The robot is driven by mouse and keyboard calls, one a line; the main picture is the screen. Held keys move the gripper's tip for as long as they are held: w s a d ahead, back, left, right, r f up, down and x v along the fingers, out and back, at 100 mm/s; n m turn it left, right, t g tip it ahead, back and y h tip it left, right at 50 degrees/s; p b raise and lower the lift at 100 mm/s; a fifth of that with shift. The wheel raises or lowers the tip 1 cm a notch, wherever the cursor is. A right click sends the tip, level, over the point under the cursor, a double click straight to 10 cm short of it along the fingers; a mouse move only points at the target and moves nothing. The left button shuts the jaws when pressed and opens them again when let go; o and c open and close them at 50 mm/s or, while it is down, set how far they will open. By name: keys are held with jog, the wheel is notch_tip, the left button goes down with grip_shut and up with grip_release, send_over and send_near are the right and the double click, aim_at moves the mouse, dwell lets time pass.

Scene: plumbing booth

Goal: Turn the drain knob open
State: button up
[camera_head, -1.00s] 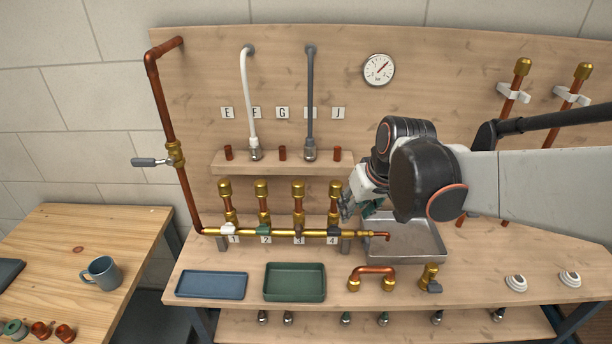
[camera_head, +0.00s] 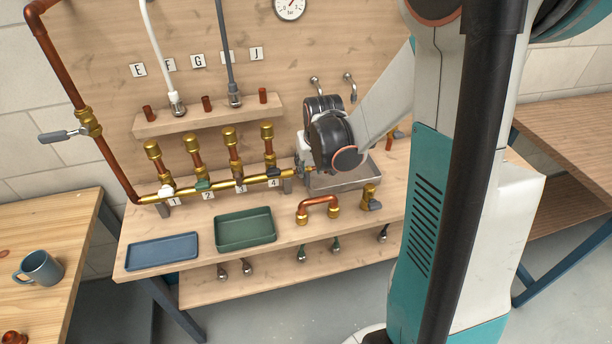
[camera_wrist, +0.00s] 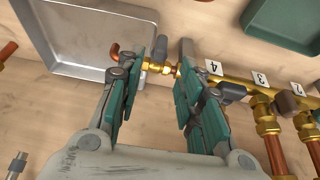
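The brass manifold pipe (camera_head: 230,184) runs along the bench's back with numbered valves, and its drain end reaches the metal tray. In the wrist view, the copper drain spout (camera_wrist: 122,52) and a small grey drain knob (camera_wrist: 152,66) on a brass fitting sit at the pipe's end. My gripper (camera_wrist: 164,76) is open, its teal-padded fingers apart on either side of the drain end. The knob lies near the left finger; I cannot tell whether they touch. In the head view my wrist hides the knob and most of my gripper.
The metal tray (camera_wrist: 68,68) lies under the spout. The numbered valve 4 handle (camera_wrist: 232,91) is close to the right finger. Blue tray (camera_head: 162,252), green tray (camera_head: 246,244), a copper U-pipe (camera_head: 318,201) and a brass valve (camera_head: 370,197) stand in front.

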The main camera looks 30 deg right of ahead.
aim_at(307, 175)
jog(key=b+x, duration=0.1)
jog(key=x, duration=0.5)
jog(key=shift+b, duration=0.3)
grip_shut()
